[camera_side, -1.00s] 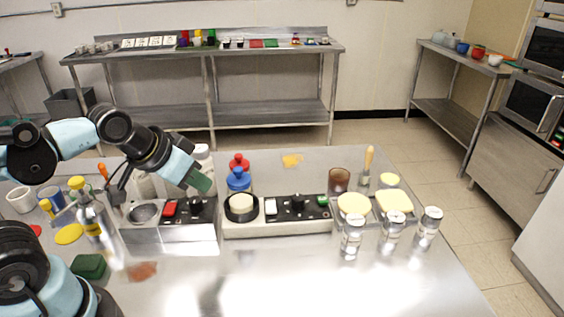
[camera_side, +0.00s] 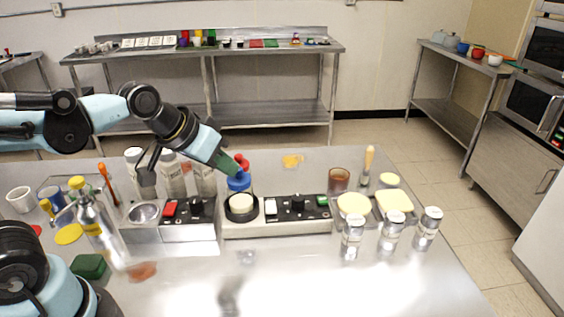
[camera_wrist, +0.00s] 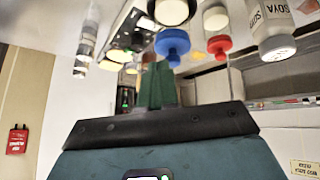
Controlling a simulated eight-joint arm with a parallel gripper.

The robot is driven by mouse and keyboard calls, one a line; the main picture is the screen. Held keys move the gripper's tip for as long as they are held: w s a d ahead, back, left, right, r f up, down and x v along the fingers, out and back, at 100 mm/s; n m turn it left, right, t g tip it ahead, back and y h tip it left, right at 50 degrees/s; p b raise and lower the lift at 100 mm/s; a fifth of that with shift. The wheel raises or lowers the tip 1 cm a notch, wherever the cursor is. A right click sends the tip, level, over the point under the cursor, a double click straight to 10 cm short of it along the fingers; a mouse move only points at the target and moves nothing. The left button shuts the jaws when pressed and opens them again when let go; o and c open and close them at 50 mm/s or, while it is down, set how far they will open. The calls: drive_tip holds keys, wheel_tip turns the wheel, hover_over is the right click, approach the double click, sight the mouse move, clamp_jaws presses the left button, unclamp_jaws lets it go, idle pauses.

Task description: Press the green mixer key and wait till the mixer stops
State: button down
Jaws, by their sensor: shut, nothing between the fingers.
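The green key (camera_side: 322,201) is at the right end of a black panel on a long, pale unit. The same panel carries a white key (camera_side: 270,207) and a black knob (camera_side: 297,203). A round cream-topped black cup (camera_side: 241,204) sits at the unit's left end. My gripper (camera_side: 238,173) is shut and empty, above and behind that cup, well left of the green key. In the side view it overlaps the blue-topped bottle (camera_side: 239,184). Its green fingers (camera_wrist: 157,85) show together in the wrist view, with the bottle's blue cap beyond them.
A second unit with a red key (camera_side: 169,209) stands to the left. A red-topped bottle (camera_side: 243,163) and white bottles (camera_side: 172,174) stand behind. Several shakers (camera_side: 392,231) and a brown cup (camera_side: 339,180) are to the right.

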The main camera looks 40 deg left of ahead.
drive_tip(key=w+d+r+n+h, duration=0.1)
drive_tip(key=w+d+h, duration=0.1)
drive_tip(key=w+d, duration=0.5)
drive_tip(key=n+h, duration=0.1)
drive_tip(key=h, duration=0.1)
hover_over(318, 199)
drive_tip(key=shift+d+f, duration=0.1)
drive_tip(key=shift+f, duration=0.7)
drive_tip(key=shift+f, duration=4.45)
drive_tip(key=shift+f, duration=0.15)
drive_tip(key=shift+f, duration=0.25)
